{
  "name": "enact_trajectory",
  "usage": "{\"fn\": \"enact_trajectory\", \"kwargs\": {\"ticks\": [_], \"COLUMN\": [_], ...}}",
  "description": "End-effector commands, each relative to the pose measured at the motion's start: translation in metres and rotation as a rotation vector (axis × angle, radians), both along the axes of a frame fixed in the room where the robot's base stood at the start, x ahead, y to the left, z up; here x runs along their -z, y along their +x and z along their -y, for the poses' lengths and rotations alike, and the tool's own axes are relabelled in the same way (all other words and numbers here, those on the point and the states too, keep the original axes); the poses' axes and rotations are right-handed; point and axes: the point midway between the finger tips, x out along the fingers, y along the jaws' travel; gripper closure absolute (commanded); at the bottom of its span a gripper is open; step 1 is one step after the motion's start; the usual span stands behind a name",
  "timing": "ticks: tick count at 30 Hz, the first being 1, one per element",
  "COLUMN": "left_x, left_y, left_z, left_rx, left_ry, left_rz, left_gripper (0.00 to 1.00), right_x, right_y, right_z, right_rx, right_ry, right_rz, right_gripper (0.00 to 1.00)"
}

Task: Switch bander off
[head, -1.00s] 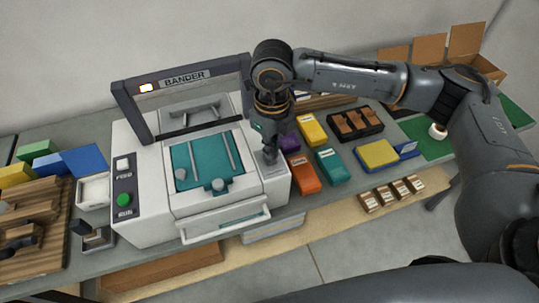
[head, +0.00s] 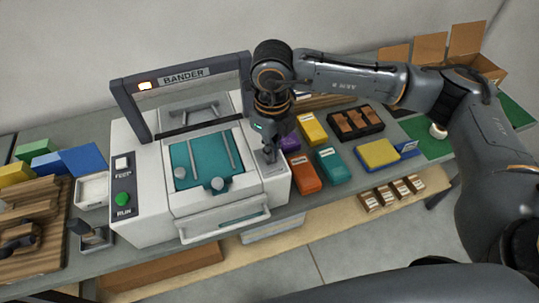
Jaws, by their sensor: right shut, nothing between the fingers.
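The bander (head: 150,190) is a white machine on the bench with a dark arch labelled BANDER and a teal bed. My right gripper (head: 270,158) points down at the right side of the bander's top, at or just above a small dark part there. Its fingers are shut and empty, and they partly hide that part. My left gripper is not clearly seen.
Orange (head: 305,174), teal (head: 332,165) and yellow (head: 312,129) boxes lie just right of the bander. A blue box (head: 82,160), a white tray (head: 92,189) and a wooden board (head: 35,225) are at left. Small brown boxes line the lower shelf.

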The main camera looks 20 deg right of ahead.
Motion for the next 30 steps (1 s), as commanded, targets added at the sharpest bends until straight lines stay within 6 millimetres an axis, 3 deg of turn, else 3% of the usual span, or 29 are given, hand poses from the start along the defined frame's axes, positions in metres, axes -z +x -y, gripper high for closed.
{"fn": "enact_trajectory", "kwargs": {"ticks": [6,13,30], "left_x": [0.02,0.021,-0.005], "left_y": [-0.002,-0.002,-0.002], "left_z": [0.0,0.0,0.0], "left_rx": [0.0,0.0,0.0], "left_ry": [0.001,0.0,0.0], "left_rz": [-0.003,-0.004,-0.004], "left_gripper": [0.6,0.6,0.6], "right_x": [0.02,0.021,-0.044], "right_y": [0.0,0.0,0.0], "right_z": [0.0,0.0,0.0], "right_rx": [0.0,0.0,-0.001], "right_ry": [0.0,0.0,-0.001], "right_rz": [0.0,-0.002,0.001], "right_gripper": [1.0,1.0,1.0]}}
